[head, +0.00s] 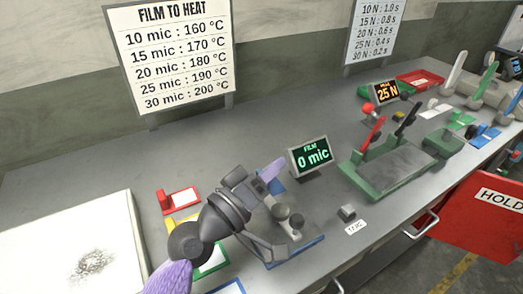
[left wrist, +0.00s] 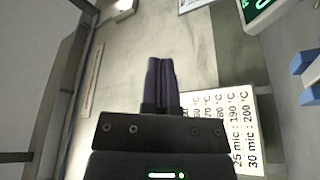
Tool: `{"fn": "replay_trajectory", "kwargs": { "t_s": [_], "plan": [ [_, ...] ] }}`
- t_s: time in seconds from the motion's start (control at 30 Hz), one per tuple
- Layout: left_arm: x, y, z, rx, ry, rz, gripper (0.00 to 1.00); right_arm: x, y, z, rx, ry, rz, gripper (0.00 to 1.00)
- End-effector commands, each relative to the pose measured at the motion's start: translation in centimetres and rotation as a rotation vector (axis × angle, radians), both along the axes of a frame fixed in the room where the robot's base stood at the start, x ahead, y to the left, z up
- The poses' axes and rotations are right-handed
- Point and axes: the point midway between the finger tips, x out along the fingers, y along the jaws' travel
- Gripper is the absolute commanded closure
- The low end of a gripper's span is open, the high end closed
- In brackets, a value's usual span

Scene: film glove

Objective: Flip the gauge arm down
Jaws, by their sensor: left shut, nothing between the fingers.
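The film gauge stands at the front middle of the bench in the head view, with a blue base (head: 296,250) and grey round parts (head: 290,216). Its display (head: 311,156) reads 0 mic. A blue part, perhaps the raised gauge arm, is largely hidden behind my left gripper (head: 273,169). That gripper is shut and empty, above the gauge and left of the display. In the left wrist view its fingers (left wrist: 160,84) are together, with blue pieces (left wrist: 312,68) and a display corner (left wrist: 262,10) at the right. Contact with the arm cannot be told.
Red (head: 181,199), yellow and green trays lie left of the gauge, partly behind my arm. A white panel (head: 60,232) is at the far left. A small grey block (head: 347,212) and a green sealer (head: 375,182) stand to the right.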

Motion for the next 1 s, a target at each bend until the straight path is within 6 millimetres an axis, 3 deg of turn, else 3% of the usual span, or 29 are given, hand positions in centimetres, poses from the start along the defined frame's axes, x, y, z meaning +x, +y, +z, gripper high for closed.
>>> {"fn": "replay_trajectory", "kwargs": {
  "t_s": [0.4,1.0],
  "plan": [
    [-2.5,-1.7,-3.1,0.0,0.002,0.0,1.0,-0.3,-0.1,-1.5,0.0,0.006,-0.003,0.41],
    [-3.1,-2.1,-3.8,-0.001,0.001,0.0,1.0,-0.6,-0.5,-1.8,-0.007,0.014,-0.001,0.41]
  ]
}}
